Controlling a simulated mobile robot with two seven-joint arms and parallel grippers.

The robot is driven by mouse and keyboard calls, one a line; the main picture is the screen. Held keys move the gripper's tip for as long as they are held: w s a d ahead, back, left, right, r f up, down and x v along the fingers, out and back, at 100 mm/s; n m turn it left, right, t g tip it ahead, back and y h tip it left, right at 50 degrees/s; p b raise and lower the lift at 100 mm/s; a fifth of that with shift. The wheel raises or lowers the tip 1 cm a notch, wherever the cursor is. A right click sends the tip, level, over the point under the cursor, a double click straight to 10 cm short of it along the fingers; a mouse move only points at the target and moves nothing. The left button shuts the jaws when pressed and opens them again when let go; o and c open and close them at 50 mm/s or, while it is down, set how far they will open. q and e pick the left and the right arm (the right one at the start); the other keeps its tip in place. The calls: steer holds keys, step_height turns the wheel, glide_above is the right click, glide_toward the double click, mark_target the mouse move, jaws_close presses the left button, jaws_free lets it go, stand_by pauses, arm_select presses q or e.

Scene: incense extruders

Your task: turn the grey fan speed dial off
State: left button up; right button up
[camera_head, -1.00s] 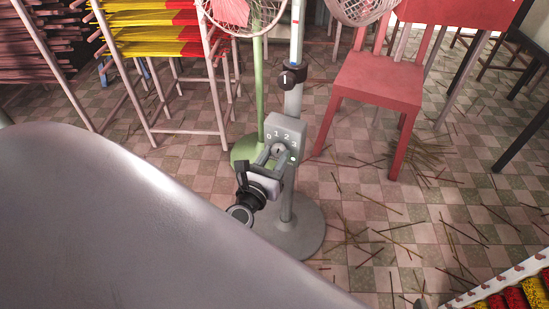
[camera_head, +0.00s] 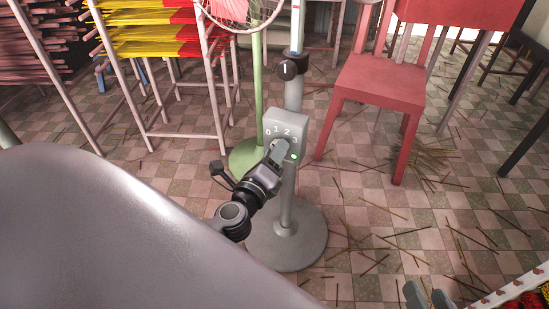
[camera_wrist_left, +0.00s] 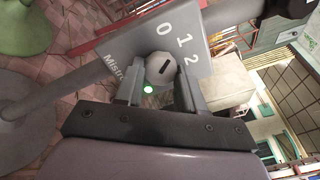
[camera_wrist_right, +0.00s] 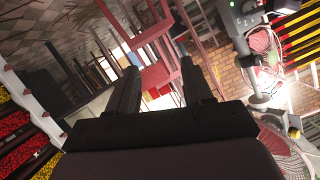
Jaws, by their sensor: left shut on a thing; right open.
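The grey dial (camera_wrist_left: 160,68) sits on the front of a grey control box (camera_head: 284,122) numbered 0, 1, 2, 3, on the fan's pole. My left gripper (camera_wrist_left: 159,88) is shut on the dial, one finger on each side. In the head view my left gripper (camera_head: 280,150) hides most of the dial. A short dark mark shows on the dial face; I cannot tell for sure which number it points to. A green light (camera_head: 295,155) glows beside the dial. My right gripper (camera_wrist_right: 158,78) is open and empty, at the bottom right of the head view (camera_head: 428,296).
The fan's round grey base (camera_head: 286,240) stands on the checkered floor. A green fan stand (camera_head: 247,158) is just behind it. A red chair (camera_head: 380,85) stands to the right, and a rack (camera_head: 160,40) of yellow and red sticks to the back left. Loose sticks litter the floor.

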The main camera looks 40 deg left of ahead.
arm_select(q)
steer(key=n+b, duration=0.1)
steer(key=n, duration=0.3)
arm_select(e)
steer(key=shift+d+f+t, duration=0.3)
steer(key=shift+d, duration=0.4)
arm_select(q)
steer(key=shift+n, duration=0.4)
arm_select(e)
steer(key=shift+r, duration=0.15)
arm_select(q)
steer(key=o, duration=1)
steer(key=shift+o, duration=0.2)
